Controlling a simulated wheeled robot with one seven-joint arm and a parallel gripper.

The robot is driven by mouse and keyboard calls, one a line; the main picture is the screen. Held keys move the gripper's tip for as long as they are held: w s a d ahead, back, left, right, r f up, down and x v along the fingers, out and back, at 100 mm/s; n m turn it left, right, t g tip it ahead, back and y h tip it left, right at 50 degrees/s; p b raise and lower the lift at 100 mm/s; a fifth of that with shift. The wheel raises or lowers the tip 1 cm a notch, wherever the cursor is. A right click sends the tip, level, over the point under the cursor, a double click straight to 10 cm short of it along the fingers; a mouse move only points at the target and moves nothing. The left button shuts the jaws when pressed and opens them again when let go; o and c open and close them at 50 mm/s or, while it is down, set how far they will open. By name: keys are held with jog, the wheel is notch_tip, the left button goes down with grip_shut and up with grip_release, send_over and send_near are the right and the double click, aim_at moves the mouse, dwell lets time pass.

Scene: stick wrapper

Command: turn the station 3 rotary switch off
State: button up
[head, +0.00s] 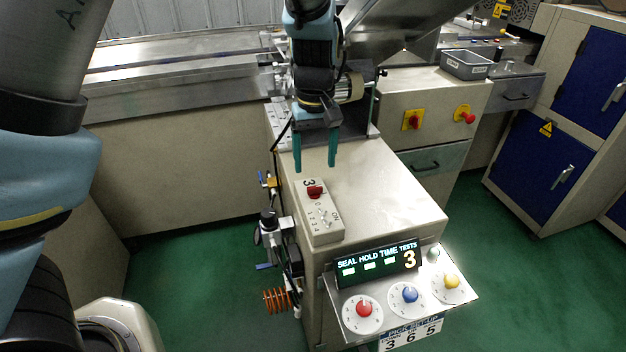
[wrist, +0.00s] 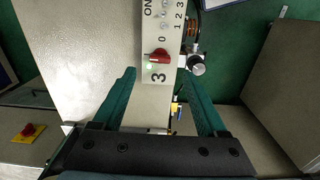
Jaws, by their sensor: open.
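The station 3 switch plate (head: 322,222) is a pale box on top of the beige cabinet, marked "3", "0" and "ON". Its red rotary knob (head: 315,191) sits near the "3" end; the wrist view shows the knob (wrist: 158,55) with its grip lying roughly across the plate. A small green lit spot (wrist: 149,66) shows beside it. My gripper (head: 314,168) is open and empty, pointing down above the cabinet top, just behind the knob in the head view. In the wrist view the gripper (wrist: 160,72) has its fingers apart on either side of the plate's "3" end.
A front panel (head: 390,296) carries red, blue and yellow dials and a display. Valves and an orange coil (head: 277,300) hang on the cabinet's left side. Another red knob (head: 413,121) and a red button (head: 467,116) are on a cabinet behind. The cabinet top right of the plate is clear.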

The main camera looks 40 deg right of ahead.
aim_at(315, 187)
notch_tip(315, 187, down, 7)
jog(key=shift+r+p, duration=0.1)
jog(key=shift+p, duration=0.3)
grip_shut()
dwell(0.5)
